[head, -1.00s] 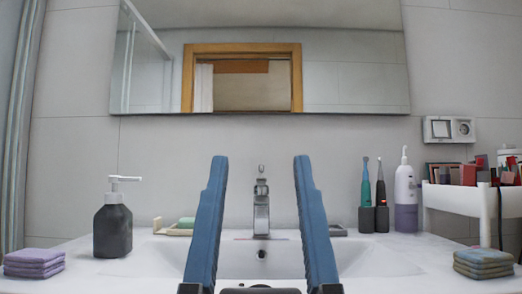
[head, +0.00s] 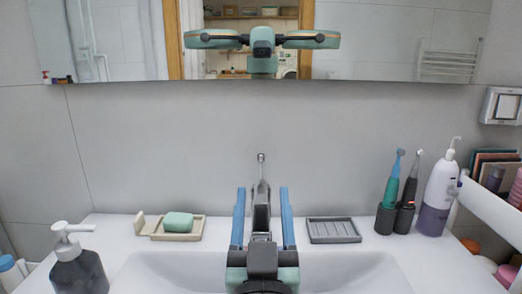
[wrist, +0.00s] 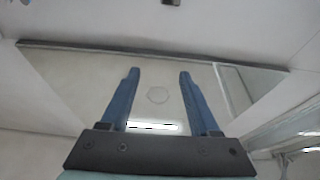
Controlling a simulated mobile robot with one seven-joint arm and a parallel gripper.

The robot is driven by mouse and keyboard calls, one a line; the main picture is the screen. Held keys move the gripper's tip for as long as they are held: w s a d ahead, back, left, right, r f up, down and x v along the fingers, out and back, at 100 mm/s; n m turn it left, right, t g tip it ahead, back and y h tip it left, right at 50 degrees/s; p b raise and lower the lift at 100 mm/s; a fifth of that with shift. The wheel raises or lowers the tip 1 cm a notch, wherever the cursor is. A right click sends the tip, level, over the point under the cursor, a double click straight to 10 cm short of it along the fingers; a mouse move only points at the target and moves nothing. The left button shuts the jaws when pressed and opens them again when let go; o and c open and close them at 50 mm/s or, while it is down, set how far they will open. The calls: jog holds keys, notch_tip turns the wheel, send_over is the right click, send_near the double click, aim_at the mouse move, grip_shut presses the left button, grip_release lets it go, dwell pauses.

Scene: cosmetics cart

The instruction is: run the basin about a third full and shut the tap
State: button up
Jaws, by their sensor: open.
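The chrome tap (head: 261,160) stands at the back middle of the white basin (head: 165,268). In the head view its lever tip shows above my gripper, and most of its body is hidden behind my gripper. My gripper (head: 262,192) is open, its two blue fingers pointing up and away, one on each side of the tap in the picture. I cannot tell how near the fingers are to the tap. Only the basin's rim and upper walls show; its floor and any water are hidden. My open fingers (wrist: 158,74) also show in the wrist view against the mirror.
A soap dish (head: 178,237) with green soap and a dark pump bottle (head: 78,271) stand left. A grey tray (head: 333,231), toothbrushes (head: 391,185) in holders and a white-purple bottle (head: 438,193) stand right, beside a white rack (head: 490,208). A mirror (head: 375,45) hangs above.

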aim_at(261, 192)
notch_tip(261, 192, down, 6)
jog(key=g+p, duration=0.4)
jog(key=p, duration=0.8)
jog(key=w, duration=1.3)
jog(key=shift+w+a+f+p, duration=0.2)
jog(key=shift+f+p, duration=0.05)
jog(key=shift+p, duration=0.1)
jog(key=shift+c, duration=0.3)
grip_shut()
